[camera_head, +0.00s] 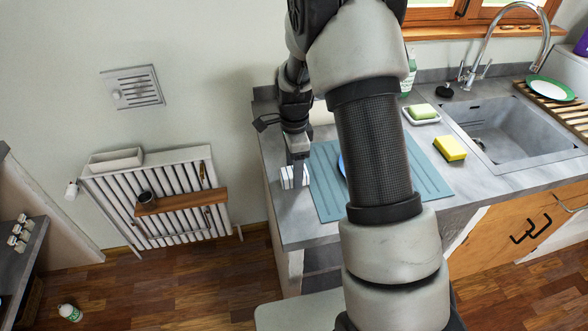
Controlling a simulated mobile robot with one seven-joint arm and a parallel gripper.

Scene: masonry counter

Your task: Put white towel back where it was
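My arm crosses the middle of the view. My gripper (296,163) points down over the left part of the grey counter. At its fingertips is a small white piece with dark upright lines (287,178). I cannot tell whether this is a folded white towel, or whether the fingers are closed on it or only beside it. Another white shape (322,113) shows partly behind my arm at the back of the counter; I cannot tell what it is. No other towel can be made out.
A blue-green ribbed mat (326,190) lies on the counter (290,228), with a blue item partly hidden on it. A yellow sponge (450,148), a soap dish (421,117) and the sink (520,130) are to the right. A radiator (160,173) with a wooden shelf stands left.

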